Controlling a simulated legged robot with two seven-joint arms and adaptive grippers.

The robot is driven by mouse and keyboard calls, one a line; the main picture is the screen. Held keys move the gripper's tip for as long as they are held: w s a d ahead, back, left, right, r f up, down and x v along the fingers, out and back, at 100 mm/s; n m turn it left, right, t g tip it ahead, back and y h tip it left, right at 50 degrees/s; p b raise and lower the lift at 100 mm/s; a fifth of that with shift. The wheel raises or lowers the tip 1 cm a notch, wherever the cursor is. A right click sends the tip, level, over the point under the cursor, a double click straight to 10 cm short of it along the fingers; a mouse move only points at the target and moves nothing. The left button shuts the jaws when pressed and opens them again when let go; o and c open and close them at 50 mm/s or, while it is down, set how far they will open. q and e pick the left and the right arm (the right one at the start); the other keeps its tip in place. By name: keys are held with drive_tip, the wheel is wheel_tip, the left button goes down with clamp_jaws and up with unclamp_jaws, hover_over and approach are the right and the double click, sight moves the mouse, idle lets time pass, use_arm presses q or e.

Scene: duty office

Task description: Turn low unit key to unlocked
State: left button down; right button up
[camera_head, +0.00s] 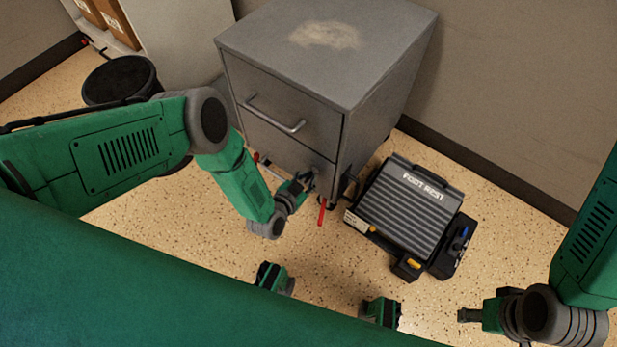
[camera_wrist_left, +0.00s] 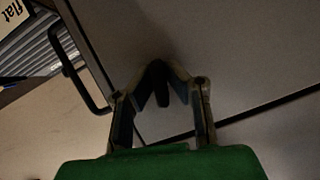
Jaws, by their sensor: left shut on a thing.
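The low unit (camera_head: 285,110) is a grey metal cabinet with a drawer, in the middle of the head view. My left gripper (camera_head: 309,180) is low at its front, near the right front edge. In the left wrist view the fingertips (camera_wrist_left: 162,70) come together against the grey front, around a small dark piece (camera_wrist_left: 160,92) that looks like the key. The lock and the key's angle are hidden by the fingers. A red tag (camera_head: 322,212) hangs just below the gripper. My right gripper (camera_head: 468,315) is far off at the lower right, away from the unit; its finger gap is unclear.
A grey foot rest (camera_head: 405,210) lies on the floor right of the unit. A black bin (camera_head: 120,80) stands at the left. The unit has a bar handle (camera_head: 275,115). A black bracket (camera_wrist_left: 78,70) is close beside my left fingers. Speckled floor in front is mostly clear.

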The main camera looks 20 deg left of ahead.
use_arm(q)
drive_tip(key=shift+s+f+n+g+h, duration=0.15)
drive_tip(key=shift+n+h, duration=0.1)
drive_tip(key=shift+n, duration=0.15)
drive_tip(key=shift+f+n+g+h, duration=0.15)
drive_tip(key=shift+n+h, duration=0.1)
drive_tip(key=shift+n, duration=0.15)
drive_tip(key=shift+r+b, duration=0.1)
drive_tip(key=shift+b, duration=0.2)
drive_tip(key=c, duration=1.6)
unclamp_jaws()
drive_tip(key=shift+r, duration=0.1)
drive_tip(key=v, duration=1.1)
drive_tip(key=shift+s+a, duration=0.2)
drive_tip(key=shift+s, duration=0.15)
drive_tip(key=shift+r, duration=0.1)
